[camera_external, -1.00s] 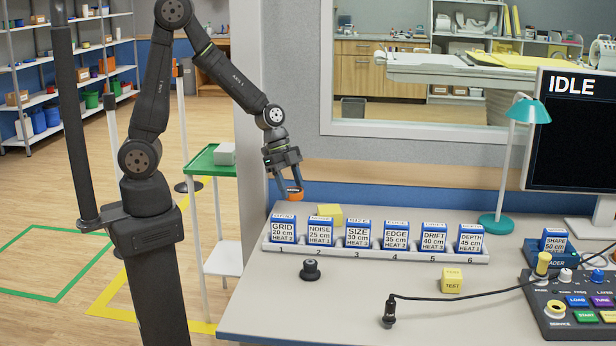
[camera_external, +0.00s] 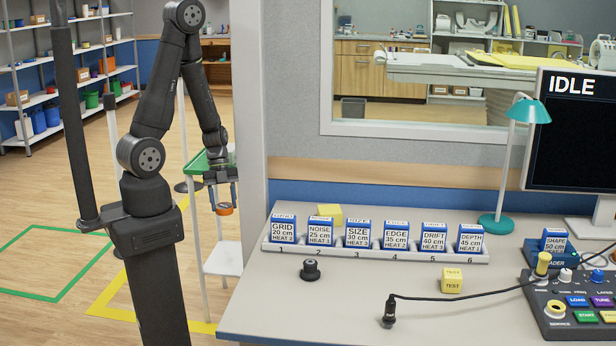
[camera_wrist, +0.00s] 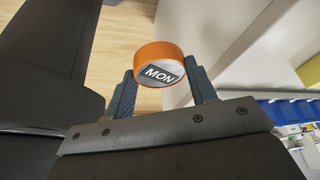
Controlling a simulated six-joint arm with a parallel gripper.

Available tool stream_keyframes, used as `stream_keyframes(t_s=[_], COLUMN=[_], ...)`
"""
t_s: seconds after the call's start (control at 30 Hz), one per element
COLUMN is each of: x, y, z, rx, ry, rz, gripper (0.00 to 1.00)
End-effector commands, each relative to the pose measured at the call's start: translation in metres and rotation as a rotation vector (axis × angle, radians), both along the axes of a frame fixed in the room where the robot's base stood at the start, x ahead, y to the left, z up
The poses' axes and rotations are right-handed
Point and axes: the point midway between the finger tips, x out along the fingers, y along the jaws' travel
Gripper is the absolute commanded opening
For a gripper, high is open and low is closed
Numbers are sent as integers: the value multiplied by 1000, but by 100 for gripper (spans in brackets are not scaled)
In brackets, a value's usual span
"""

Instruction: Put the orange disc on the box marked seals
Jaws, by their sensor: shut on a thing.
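The orange disc (camera_external: 225,210) is between the fingers of my gripper (camera_external: 224,204), which is shut on it. In the wrist view the disc (camera_wrist: 158,60) shows an orange rim and a dark label reading MON, with the fingers on either side of it. My gripper hangs left of the desk, in front of the green-topped trolley in the external view. No box with a readable "seals" mark shows in either view. The pale box on the trolley top, seen earlier, is now mostly or wholly hidden behind my arm.
The green-topped trolley (camera_external: 196,165) stands left of the wall end. On the desk (camera_external: 290,325) are a rack (camera_external: 375,255) of labelled cards, a black knob (camera_external: 310,270), a yellow TEST block (camera_external: 452,281), a teal lamp (camera_external: 497,222) and a control panel (camera_external: 570,305).

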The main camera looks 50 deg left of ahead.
Motion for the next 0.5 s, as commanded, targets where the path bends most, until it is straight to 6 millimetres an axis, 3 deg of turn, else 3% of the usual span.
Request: stream_keyframes(t_s=[0.33,0.5], x=[12,29], y=[78,121], z=[-4,-3], rx=[2,2], ry=[-2,-3], rz=[129,290], gripper=[28,28])
